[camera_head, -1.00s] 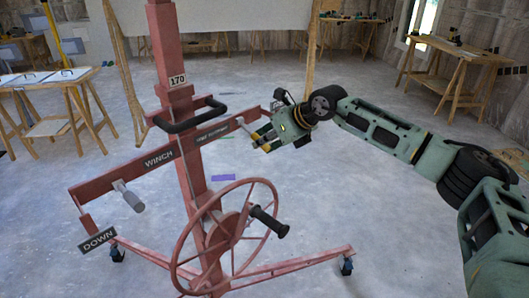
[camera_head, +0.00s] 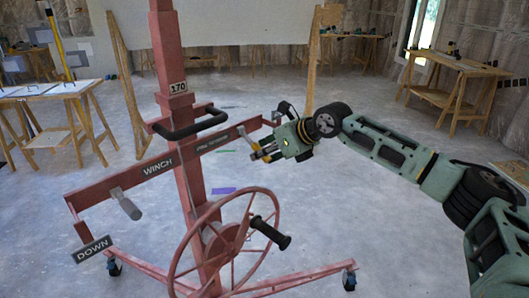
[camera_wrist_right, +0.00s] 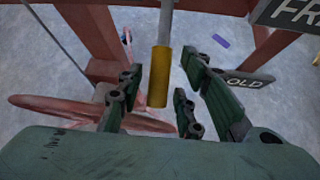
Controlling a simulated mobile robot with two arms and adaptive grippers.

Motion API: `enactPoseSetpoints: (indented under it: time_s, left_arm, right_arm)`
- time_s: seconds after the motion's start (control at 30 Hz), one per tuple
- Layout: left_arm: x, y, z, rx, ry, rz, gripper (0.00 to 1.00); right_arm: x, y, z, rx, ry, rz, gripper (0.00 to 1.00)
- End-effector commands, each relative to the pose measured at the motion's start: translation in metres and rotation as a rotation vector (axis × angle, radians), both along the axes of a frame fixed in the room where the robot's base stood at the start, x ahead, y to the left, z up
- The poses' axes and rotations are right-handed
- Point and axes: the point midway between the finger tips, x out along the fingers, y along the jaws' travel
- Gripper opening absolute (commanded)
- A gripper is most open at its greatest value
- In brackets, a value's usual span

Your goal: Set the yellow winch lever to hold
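The yellow winch lever (camera_wrist_right: 158,78) hangs from a grey rod in the right wrist view, its yellow grip between the spread fingers of my right gripper (camera_wrist_right: 160,98). Gaps show on both sides of the grip, so the fingers do not appear closed on it. In the head view my right gripper (camera_head: 262,153) is at the right end of the red winch bar, by the lever's grey rod (camera_head: 247,138). A dark plate reading "OLD" (camera_wrist_right: 248,79), its left part hidden by a finger, and a plate starting "FR" (camera_wrist_right: 290,14) are to the right. My left gripper is out of view.
The red lift's mast (camera_head: 172,60) carries a black handle (camera_head: 190,126), a spoked wheel (camera_head: 225,240) with a black crank knob (camera_head: 271,233), and a grey-handled lever (camera_head: 127,205) by a "DOWN" plate (camera_head: 92,250). Workbenches stand behind.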

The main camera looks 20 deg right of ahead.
Motion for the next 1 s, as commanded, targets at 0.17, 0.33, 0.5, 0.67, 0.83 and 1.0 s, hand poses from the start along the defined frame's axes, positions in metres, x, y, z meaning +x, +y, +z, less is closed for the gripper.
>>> enactPoseSetpoints:
  time_s: [0.17, 0.33, 0.5, 0.67, 0.83, 1.0]
  left_arm:
    - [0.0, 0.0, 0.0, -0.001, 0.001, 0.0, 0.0]
    - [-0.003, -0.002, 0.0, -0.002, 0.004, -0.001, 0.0]
    - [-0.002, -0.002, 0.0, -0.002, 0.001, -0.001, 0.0]
    - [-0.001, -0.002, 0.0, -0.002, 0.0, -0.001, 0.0]
    - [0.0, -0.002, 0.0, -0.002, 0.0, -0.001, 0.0]
    - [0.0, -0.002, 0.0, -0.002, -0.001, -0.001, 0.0]
  right_arm:
    - [0.0, 0.0, 0.0, 0.001, 0.001, 0.0, 0.36]
    - [-0.002, -0.001, 0.002, 0.002, 0.001, 0.0, 0.36]
    - [-0.017, -0.011, 0.017, 0.001, -0.002, -0.002, 0.36]
    - [-0.04, -0.026, 0.038, 0.001, -0.001, -0.003, 0.36]
    - [-0.063, -0.039, 0.059, 0.0, -0.001, -0.002, 0.36]
    - [-0.076, -0.046, 0.071, 0.001, 0.001, -0.001, 0.36]
